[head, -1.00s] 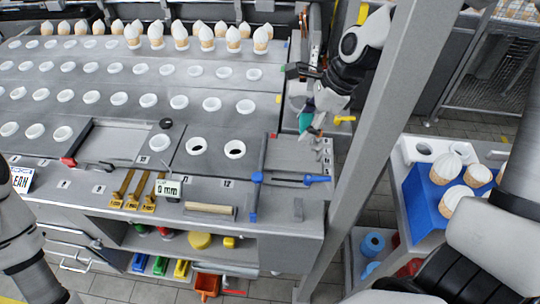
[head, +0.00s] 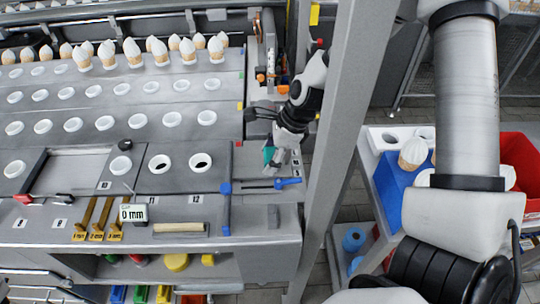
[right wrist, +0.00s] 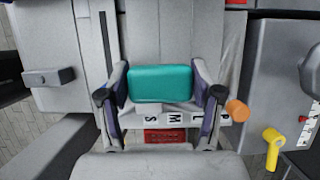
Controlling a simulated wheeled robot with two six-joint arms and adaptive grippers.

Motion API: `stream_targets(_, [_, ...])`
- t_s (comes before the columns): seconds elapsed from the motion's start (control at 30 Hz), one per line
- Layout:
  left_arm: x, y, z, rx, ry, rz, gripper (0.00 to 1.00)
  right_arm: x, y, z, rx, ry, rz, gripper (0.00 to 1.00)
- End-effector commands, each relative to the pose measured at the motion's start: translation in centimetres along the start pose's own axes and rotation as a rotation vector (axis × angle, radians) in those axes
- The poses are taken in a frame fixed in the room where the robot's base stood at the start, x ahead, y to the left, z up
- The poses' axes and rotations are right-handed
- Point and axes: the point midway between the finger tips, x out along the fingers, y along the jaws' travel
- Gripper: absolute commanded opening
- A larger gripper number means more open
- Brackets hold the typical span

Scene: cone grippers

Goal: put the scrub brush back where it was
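The scrub brush appears as a teal block in the right wrist view (right wrist: 160,84), between the two fingers of my right gripper (right wrist: 160,98). The finger pads close on its left and right ends. In the head view my right gripper (head: 282,152) comes down from above at the right end of the bench, and a small teal part of the brush (head: 268,155) shows beside its fingers. The brush is over or close to the grey plate there; I cannot tell whether it touches. My left gripper is outside the head view.
The grey bench (head: 255,240) has a blue-handled slider (head: 288,183) just in front of the gripper. A grey post (head: 335,150) stands close to its right. In the wrist view, an orange knob (right wrist: 238,110) and a yellow handle (right wrist: 272,145) lie right of the fingers.

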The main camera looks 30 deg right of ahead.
Motion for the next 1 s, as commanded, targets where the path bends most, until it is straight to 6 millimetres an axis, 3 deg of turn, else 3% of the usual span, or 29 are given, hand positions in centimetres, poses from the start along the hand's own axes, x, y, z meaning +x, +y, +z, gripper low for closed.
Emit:
stream_targets(0.07, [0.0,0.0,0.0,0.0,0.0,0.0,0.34,0.0,0.0,0.0,0.0,0.0,0.0,0.89])
stream_targets(0.47, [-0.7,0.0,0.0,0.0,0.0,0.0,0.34,-0.8,0.0,0.2,-0.001,0.0,0.001,0.89])
stream_targets(0.77, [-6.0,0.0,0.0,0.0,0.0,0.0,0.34,-6.5,-0.1,0.6,0.001,-0.005,-0.001,0.89])
stream_targets(1.0, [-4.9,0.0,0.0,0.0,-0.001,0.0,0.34,-10.8,-0.1,0.2,0.001,-0.007,-0.003,0.89])
